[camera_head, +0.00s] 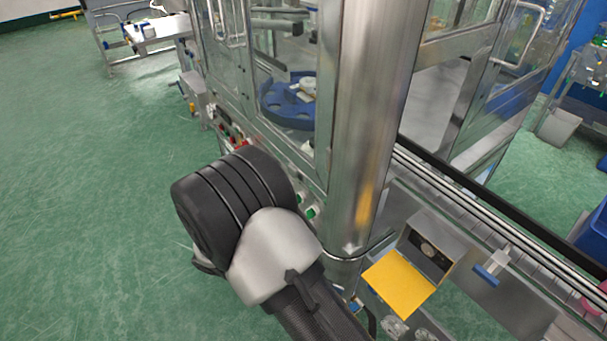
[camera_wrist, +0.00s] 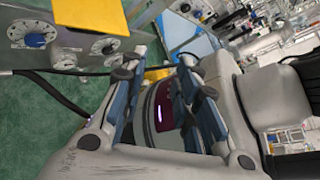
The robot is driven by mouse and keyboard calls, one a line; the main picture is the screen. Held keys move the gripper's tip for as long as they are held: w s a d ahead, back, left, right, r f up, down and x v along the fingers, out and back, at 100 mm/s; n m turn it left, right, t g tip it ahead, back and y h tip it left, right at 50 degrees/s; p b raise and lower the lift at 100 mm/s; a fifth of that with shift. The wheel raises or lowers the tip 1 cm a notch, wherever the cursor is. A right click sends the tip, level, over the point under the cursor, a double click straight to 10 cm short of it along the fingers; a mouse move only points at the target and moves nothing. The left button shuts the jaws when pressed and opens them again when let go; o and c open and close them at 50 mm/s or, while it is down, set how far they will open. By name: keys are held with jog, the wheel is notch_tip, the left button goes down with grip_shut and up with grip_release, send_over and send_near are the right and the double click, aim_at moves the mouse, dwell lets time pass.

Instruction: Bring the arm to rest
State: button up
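My gripper (camera_wrist: 160,75) shows in the wrist view with its two blue-grey fingers apart, one on each side of the picture. No object shows held between them. Through the gap I see a rounded pale body with a dark reddish panel and a small pink light. In the head view, my arm's black and grey joint stands in front of the machine, and my gripper cannot be made out there.
A metal-framed machine with a large steel column (camera_head: 362,120) stands close behind my arm. A conveyor (camera_head: 470,210) runs along the right, beside a control box (camera_head: 435,245) and yellow plate (camera_head: 399,282). Open green floor (camera_head: 90,200) lies at left.

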jog(key=s+d+r+m+t+y, duration=0.2)
jog(key=d+r+m+t+y, duration=0.1)
jog(key=r+m, duration=0.3)
jog(key=s+d+r+m+t+y, duration=0.2)
jog(key=r+m+y, duration=0.4)
jog(key=m, duration=0.3)
jog(key=s+d+r+m+t+y, duration=0.2)
jog(key=d+r+m+t+y, duration=0.1)
jog(key=r+m, duration=0.4)
jog(key=shift+s+d+r+m+t+y, duration=0.3)
jog(key=shift+s+d+r+y, duration=0.25)
jog(key=shift+y, duration=0.45)
